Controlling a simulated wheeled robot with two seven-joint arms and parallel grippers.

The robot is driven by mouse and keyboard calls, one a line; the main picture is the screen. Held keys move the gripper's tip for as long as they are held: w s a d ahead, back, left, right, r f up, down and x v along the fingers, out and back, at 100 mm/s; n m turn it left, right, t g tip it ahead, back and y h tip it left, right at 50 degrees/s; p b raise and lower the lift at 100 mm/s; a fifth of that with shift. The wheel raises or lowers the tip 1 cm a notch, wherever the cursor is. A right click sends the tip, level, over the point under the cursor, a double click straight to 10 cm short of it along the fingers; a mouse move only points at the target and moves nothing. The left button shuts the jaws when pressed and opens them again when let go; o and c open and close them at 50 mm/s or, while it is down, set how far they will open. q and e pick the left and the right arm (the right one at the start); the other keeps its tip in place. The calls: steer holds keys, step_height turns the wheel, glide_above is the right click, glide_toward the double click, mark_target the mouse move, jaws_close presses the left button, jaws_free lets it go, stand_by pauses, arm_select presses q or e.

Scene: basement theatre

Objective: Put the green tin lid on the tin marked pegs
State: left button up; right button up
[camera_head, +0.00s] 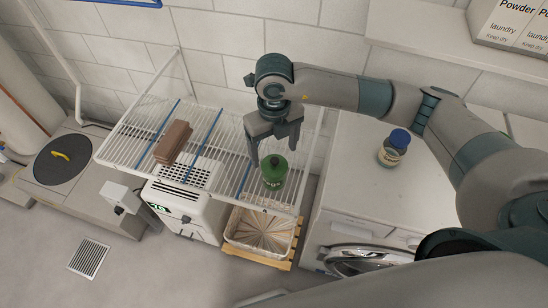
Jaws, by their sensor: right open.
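A green round tin (273,175) stands near the front right of the white wire rack. Its green lid (274,161) has a small dark knob and appears to sit on top of it. A pale marking shows low on the tin's front, too small to read. My right gripper (273,152) is open just above and behind the lid, with one finger to the left and one to the right. I cannot tell whether the fingers touch the lid. My left gripper is not in view.
A brown block (173,142) lies on the wire rack (215,142) to the left. A blue-lidded jar (393,150) stands on the white washing machine (350,175) at right.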

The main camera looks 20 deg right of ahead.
mark_target(274, 160)
step_height(274, 160, up, 8)
steer(key=b, duration=0.1)
steer(key=shift+b, duration=0.4)
stand_by(0.5)
